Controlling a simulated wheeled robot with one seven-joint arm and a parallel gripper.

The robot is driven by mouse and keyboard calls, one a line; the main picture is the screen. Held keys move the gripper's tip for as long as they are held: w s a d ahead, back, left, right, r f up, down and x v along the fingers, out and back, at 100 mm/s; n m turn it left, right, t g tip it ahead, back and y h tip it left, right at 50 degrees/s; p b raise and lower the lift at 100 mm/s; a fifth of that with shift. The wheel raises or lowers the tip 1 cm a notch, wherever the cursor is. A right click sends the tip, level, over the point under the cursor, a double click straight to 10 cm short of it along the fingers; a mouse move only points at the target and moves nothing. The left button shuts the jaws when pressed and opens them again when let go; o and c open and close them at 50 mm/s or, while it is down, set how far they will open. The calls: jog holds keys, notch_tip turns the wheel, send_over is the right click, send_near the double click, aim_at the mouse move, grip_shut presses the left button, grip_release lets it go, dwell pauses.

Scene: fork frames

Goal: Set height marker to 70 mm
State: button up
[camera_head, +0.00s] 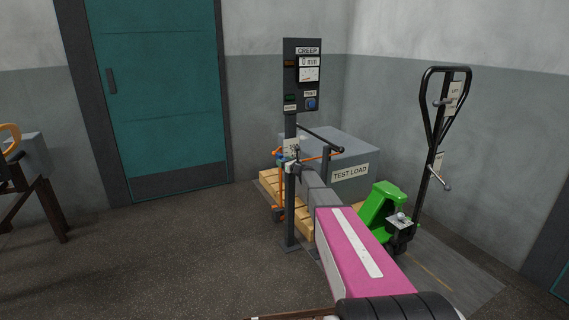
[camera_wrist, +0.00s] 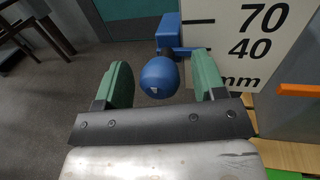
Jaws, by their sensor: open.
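In the wrist view, the height marker is a blue block (camera_wrist: 167,30) with a round blue knob (camera_wrist: 159,77) facing me. It sits at the left edge of a white scale plate (camera_wrist: 215,40) printed 70, 40 and mm. Its short blue arm appears about level with the 40, below the 70. My gripper (camera_wrist: 161,68) is open, its two green fingers on either side of the knob with gaps showing. I cannot tell how deep the knob lies between them. In the head view, the small plate (camera_head: 291,146) is on a dark post, partly hidden by my arm.
An orange bar (camera_wrist: 298,89) lies right of the plate. A grey TEST LOAD block (camera_head: 350,173) rests on a wooden pallet (camera_head: 268,183). A green pallet truck (camera_head: 380,203) stands at right. The CREEP panel (camera_head: 301,85) reads 0 mm.

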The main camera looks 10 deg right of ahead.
grip_shut()
jog(key=shift+r, duration=1.55)
grip_release()
jog(key=v, duration=1)
jog(key=shift+s+d, duration=0.25)
jog(key=shift+s, duration=0.05)
